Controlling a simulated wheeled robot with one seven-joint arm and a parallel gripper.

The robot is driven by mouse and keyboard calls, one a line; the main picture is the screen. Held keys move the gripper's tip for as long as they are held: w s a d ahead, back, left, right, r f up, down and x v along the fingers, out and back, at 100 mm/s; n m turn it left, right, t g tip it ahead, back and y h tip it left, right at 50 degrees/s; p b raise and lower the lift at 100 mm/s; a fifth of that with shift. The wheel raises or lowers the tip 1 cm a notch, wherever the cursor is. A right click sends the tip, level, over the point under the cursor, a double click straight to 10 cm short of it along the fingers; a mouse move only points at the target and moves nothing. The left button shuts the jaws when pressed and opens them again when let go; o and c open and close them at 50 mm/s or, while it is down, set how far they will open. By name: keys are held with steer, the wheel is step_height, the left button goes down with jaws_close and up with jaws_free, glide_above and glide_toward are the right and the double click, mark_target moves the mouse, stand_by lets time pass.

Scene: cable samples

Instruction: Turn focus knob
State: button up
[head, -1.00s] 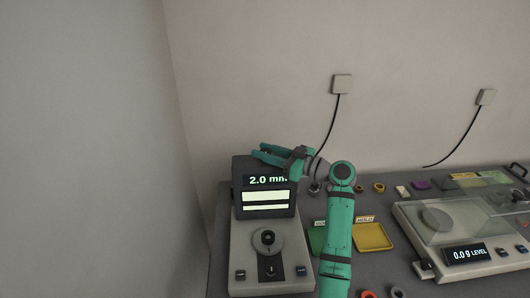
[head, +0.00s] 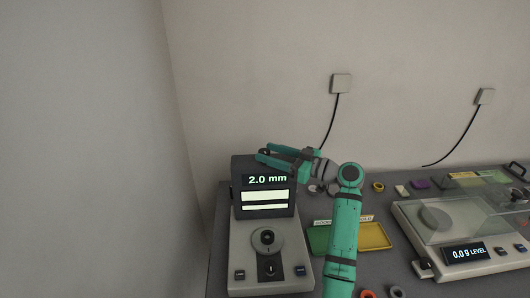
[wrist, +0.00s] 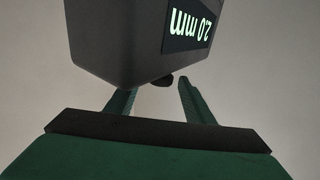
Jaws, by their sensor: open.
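The instrument (head: 264,250) stands at the left of the bench, with a dark display housing (head: 240,172) reading "2.0 mm" above two bright bars. A round dial (head: 267,238) sits on its base. My gripper (head: 260,152) is open at the housing's top edge, fingers pointing left. In the wrist view the housing (wrist: 110,40) appears upside down. A small dark knob (wrist: 162,80) sticks out at its edge, between my open fingertips (wrist: 158,86) in the picture. I cannot tell whether they touch it. The knob is not discernible in the head view.
Yellow tray (head: 375,237) and green tray (head: 319,238) lie near my arm. Small rings and blocks are scattered around. A wall rises close on the left.

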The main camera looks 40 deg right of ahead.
steer(key=v, duration=0.8)
steer(key=shift+s, duration=0.2)
steer(key=shift+d+r, duration=0.1)
stand_by(1.3)
